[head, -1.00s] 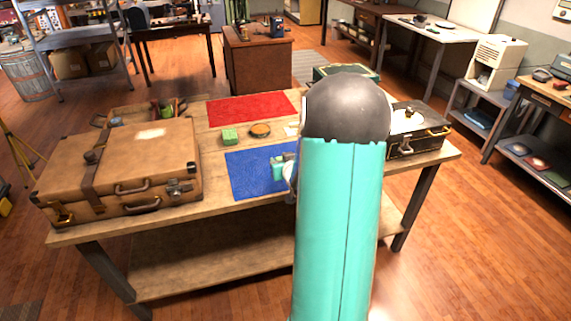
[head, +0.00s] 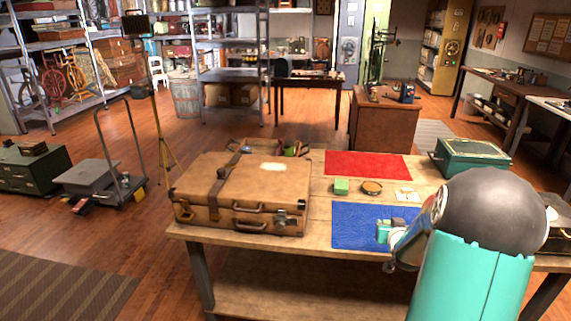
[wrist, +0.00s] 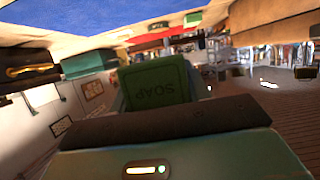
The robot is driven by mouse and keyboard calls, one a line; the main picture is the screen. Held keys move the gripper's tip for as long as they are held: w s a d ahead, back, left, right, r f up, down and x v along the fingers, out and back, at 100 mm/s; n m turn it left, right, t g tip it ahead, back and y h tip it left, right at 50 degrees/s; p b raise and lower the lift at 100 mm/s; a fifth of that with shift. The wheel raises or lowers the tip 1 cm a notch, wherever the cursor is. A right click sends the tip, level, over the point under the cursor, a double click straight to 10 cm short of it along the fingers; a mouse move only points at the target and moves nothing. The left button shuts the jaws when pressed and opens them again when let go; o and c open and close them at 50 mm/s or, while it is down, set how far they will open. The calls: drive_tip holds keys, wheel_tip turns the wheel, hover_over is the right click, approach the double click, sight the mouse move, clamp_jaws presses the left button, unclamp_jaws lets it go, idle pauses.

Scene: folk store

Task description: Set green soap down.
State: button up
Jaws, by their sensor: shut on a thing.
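My gripper (wrist: 155,118) is shut on a dark green soap (wrist: 158,82) marked SOAP, seen in the wrist view. In the head view my gripper (head: 386,232) is over the right part of the blue mat (head: 352,224). I cannot clearly make out the held soap there, nor whether it touches the mat. A separate light green block (head: 342,187) stands on the wooden table (head: 320,200) behind the mat. The wrist picture is upside down, with the blue mat (wrist: 100,12) along its top.
A red mat (head: 368,164) lies farther back. A round brown dish (head: 371,187) and a pale card (head: 406,195) sit between the mats. A brown suitcase (head: 245,190) fills the table's left. A green case (head: 470,156) stands at the back right.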

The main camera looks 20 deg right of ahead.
drive_tip(key=shift+w+f, duration=0.1)
drive_tip(key=shift+w, duration=0.15)
drive_tip(key=w+a+f+n+y, duration=0.1)
drive_tip(key=w+a+f, duration=0.2)
drive_tip(key=a, duration=0.3)
drive_tip(key=w+a+f+n+t+y, duration=0.1)
drive_tip(key=w+a+f, duration=0.15)
drive_tip(key=a, duration=0.45)
drive_tip(key=w+a+f+n+y, duration=0.1)
drive_tip(key=w+a+f, duration=0.2)
drive_tip(key=a, duration=0.3)
drive_tip(key=s+a+f+n+y, duration=0.1)
drive_tip(key=a+f, duration=0.3)
drive_tip(key=a, duration=0.6)
drive_tip(key=s+a+f+n+y, duration=0.1)
drive_tip(key=a+f, duration=0.4)
drive_tip(key=a, duration=0.6)
drive_tip(key=shift+s+a+n+t+y, duration=0.25)
drive_tip(key=shift+n+t+y, duration=0.2)
drive_tip(key=shift+y, duration=0.45)
drive_tip(key=shift+d+f, duration=0.1)
drive_tip(key=shift+d, duration=0.1)
